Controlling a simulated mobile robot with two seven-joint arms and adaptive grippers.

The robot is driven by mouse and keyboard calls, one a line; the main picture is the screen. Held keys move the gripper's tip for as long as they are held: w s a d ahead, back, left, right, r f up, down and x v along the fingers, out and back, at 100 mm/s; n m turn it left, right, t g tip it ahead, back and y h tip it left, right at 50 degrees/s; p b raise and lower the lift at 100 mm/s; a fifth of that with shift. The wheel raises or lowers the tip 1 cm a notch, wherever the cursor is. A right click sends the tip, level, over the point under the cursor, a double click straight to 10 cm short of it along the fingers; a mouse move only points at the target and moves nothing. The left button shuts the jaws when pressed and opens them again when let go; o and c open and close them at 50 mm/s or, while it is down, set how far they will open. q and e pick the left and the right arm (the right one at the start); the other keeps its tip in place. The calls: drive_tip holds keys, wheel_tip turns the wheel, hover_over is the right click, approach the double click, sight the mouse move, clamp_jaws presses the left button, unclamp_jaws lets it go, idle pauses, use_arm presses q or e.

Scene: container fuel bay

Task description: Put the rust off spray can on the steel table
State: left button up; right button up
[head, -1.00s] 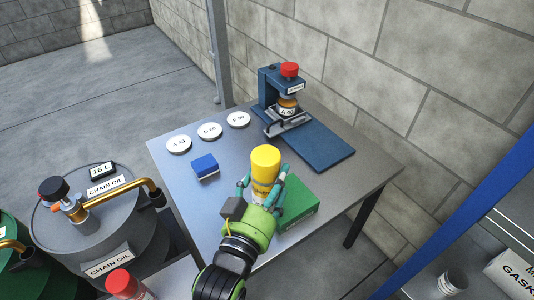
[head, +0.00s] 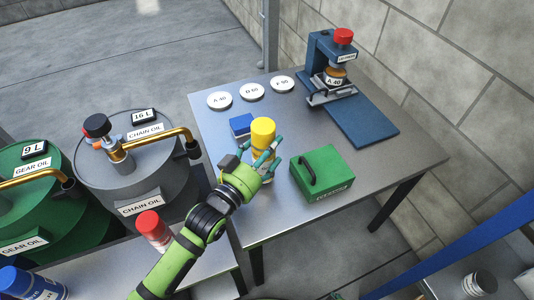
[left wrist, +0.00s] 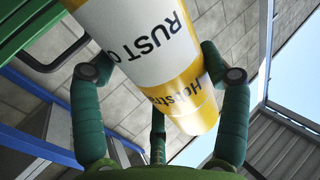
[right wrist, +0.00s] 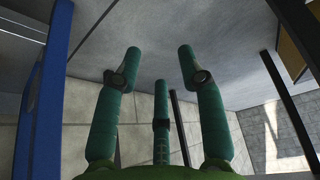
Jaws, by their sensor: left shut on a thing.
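The rust off spray can (head: 262,135) is yellow and white and upright in the head view. My left gripper (head: 264,160) is shut on it, its green fingers around the can's sides. In the left wrist view the can (left wrist: 155,60) shows its "RUST O" lettering between the fingers (left wrist: 160,85). The steel table (head: 225,132) is under and around the can in the head view; I cannot tell whether the can's base touches it. My right gripper (right wrist: 158,75) shows only in the right wrist view, fingers apart with nothing between them.
A blue block (head: 241,125) sits just behind the can, and a green box (head: 322,173) with a handle stands to its right. A blue press (head: 335,70) and several white discs (head: 252,91) are farther back. Oil drums (head: 128,165) and a red-capped can (head: 152,228) are at left.

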use_arm(q)
drive_tip(key=shift+f, duration=0.8)
drive_tip(key=o, duration=1.6)
use_arm(e)
drive_tip(key=shift+w+a+r, duration=0.1)
drive_tip(key=shift+w, duration=0.4)
drive_tip(key=shift+w+a+r, duration=0.1)
drive_tip(key=shift+w, duration=0.4)
drive_tip(key=shift+s, duration=0.1)
use_arm(q)
drive_tip(key=v, duration=1.2)
drive_tip(key=shift+r, duration=0.1)
use_arm(e)
drive_tip(key=shift+s+d+f, duration=0.15)
drive_tip(key=shift+s, duration=0.95)
